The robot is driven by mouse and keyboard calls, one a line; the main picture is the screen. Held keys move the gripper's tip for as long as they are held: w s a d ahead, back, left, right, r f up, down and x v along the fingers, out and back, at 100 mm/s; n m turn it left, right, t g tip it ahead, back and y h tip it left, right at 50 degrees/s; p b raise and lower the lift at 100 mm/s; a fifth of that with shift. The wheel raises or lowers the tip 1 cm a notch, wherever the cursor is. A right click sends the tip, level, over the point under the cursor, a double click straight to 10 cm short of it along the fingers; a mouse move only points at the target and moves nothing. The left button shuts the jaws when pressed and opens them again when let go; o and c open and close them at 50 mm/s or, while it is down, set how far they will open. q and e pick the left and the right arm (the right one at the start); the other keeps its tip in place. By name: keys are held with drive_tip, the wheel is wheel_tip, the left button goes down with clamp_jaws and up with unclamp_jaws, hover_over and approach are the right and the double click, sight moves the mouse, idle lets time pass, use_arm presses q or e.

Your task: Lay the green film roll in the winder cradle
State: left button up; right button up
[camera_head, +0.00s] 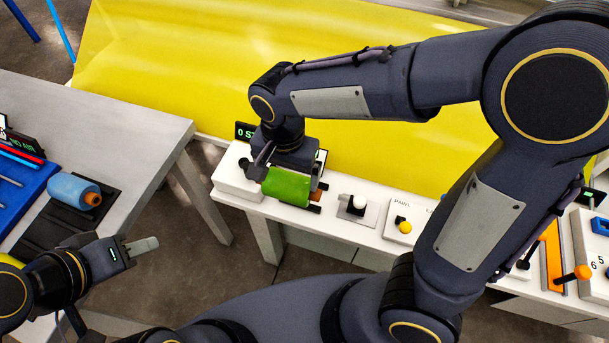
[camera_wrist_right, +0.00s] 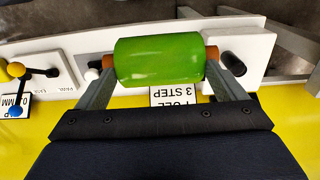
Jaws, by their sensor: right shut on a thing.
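The green film roll (camera_head: 288,187) has brown core ends and is held level above the white bench unit at the back. My right gripper (camera_head: 289,176) is shut on it. In the right wrist view the fingers (camera_wrist_right: 161,84) reach the core ends on both sides of the green roll (camera_wrist_right: 160,60). Black supports, seemingly the winder cradle (camera_head: 314,209), show below and beside the roll; a black post (camera_wrist_right: 233,64) stands just right of it in the wrist view. Whether the roll touches the cradle is hidden. My left gripper (camera_head: 140,246) is over the floor gap, away from the roll.
A blue roll (camera_head: 73,189) with an orange core lies on a black holder on the left grey table (camera_head: 120,125). On the white bench, a white-knobbed fixture (camera_head: 358,204) and a yellow-button panel (camera_head: 402,226) stand right of the roll. A yellow sheet (camera_head: 200,60) lies behind.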

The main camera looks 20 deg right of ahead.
drive_tip(key=shift+w+d+f+b, duration=0.15)
drive_tip(key=shift+w+d+f, duration=0.65)
drive_tip(key=shift+f, duration=0.8)
drive_tip(key=shift+w+d+f+b, duration=0.1)
drive_tip(key=shift+w+d+f, duration=0.7)
drive_tip(key=shift+f, duration=0.85)
drive_tip(key=shift+w+d+f+b, duration=0.15)
drive_tip(key=shift+w+d+f, duration=0.65)
drive_tip(key=shift+f, duration=0.8)
drive_tip(key=shift+a+f+b, duration=0.1)
drive_tip(key=shift+f+b, duration=0.25)
drive_tip(key=shift+f, duration=0.15)
drive_tip(key=o, duration=1.3)
drive_tip(key=shift+c, duration=0.2)
drive_tip(key=shift+r, duration=0.15)
